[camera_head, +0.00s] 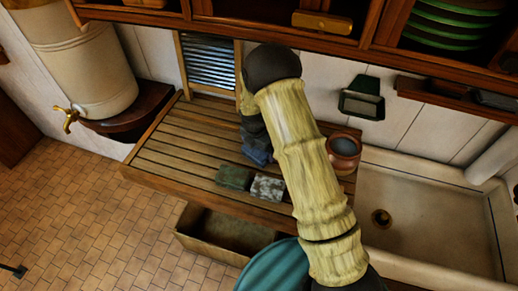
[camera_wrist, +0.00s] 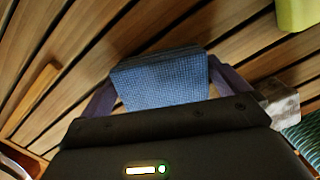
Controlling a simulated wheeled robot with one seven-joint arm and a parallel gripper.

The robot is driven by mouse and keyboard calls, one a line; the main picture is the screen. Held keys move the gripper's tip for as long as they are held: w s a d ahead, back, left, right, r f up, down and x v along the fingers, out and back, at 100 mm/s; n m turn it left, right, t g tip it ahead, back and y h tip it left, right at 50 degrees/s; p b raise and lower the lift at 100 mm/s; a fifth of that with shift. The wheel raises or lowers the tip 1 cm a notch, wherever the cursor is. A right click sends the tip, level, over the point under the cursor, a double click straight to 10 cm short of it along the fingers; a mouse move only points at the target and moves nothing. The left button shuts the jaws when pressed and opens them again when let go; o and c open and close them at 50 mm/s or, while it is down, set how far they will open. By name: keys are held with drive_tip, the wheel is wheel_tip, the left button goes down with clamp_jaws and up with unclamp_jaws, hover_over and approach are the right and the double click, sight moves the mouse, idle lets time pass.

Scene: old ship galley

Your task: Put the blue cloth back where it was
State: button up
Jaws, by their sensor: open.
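The blue cloth (camera_head: 258,156) is a small folded, woven pad on the slatted wooden drainboard (camera_head: 165,155). My gripper (camera_wrist: 162,69) is open, with one finger on each side of the blue cloth (camera_wrist: 160,85) in the wrist view. I cannot tell whether the fingers touch it. In the head view my arm and gripper body hide part of the cloth and the fingertips. A dark green folded cloth (camera_head: 234,177) and a grey-white patterned cloth (camera_head: 268,188) lie side by side nearer the board's front edge.
A brown pot (camera_head: 344,151) stands right of my arm, by the sink (camera_head: 430,215). A ribbed metal washboard (camera_head: 209,60) leans at the back wall. An open box (camera_head: 225,233) is below the front edge. The board's left part is clear. Cabinets hang above.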

sight(258, 152)
wheel_tip(258, 152, up, 11)
drive_tip(key=s+b, duration=0.1)
drive_tip(key=b, duration=0.2)
drive_tip(key=shift+a+r+b, duration=0.15)
drive_tip(key=shift+a+b, duration=0.15)
drive_tip(key=shift+a, duration=0.15)
drive_tip(key=shift+s, duration=0.15)
drive_tip(key=s+d+r+m, duration=0.2)
drive_tip(key=s+d+m, duration=0.2)
drive_tip(key=s+m, duration=0.3)
drive_tip(key=s+d+r+m+t, duration=0.1)
drive_tip(key=s+d+r+m, duration=0.1)
drive_tip(key=s+d+m, duration=0.2)
drive_tip(key=s+d+r+m+y, duration=0.1)
drive_tip(key=s+d+m, duration=0.3)
drive_tip(key=s+m, duration=0.6)
drive_tip(key=m, duration=0.6)
drive_tip(key=shift+s+r+t, duration=0.2)
drive_tip(key=shift+r+t, duration=0.1)
drive_tip(key=shift+r, duration=0.1)
drive_tip(key=shift+f, duration=0.1)
